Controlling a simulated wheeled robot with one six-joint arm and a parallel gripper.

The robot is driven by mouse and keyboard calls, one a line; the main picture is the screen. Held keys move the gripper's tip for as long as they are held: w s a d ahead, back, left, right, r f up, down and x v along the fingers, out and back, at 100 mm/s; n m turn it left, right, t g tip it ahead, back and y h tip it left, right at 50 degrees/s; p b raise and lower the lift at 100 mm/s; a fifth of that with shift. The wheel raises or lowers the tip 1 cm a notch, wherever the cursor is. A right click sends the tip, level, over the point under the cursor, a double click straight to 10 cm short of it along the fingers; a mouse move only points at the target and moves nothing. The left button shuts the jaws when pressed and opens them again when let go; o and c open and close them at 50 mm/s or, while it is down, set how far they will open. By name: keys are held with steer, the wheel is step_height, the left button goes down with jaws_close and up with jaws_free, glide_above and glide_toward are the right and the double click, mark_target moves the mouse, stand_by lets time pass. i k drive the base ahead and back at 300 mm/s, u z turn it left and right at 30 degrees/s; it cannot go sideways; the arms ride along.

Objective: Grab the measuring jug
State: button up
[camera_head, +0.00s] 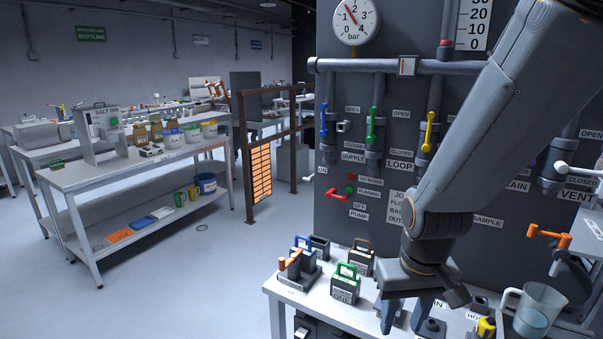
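The measuring jug (533,311) is a clear, bluish see-through vessel with a pale handle on its left side. It stands upright at the right end of the white bench, at the lower right of the head view. Its base is cut off or hidden at the bottom of the picture. My gripper (405,315) points down over the bench, left of the jug and apart from it. Its two fingers are spread, and I see nothing held between them.
Between gripper and jug are a yellow-and-black item (486,327) and small dark fittings. Green-handled (345,284) and blue-handled (304,252) blocks stand to the left. Behind rises a grey valve panel (400,200).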

mark_target(539, 304)
steer(key=z, duration=1.35)
steer(key=k, duration=1.3)
steer(key=u, duration=0.6)
steer(key=i, duration=1.2)
steer(key=z, duration=0.65)
steer(key=i, duration=0.55)
steer(key=z, duration=0.65)
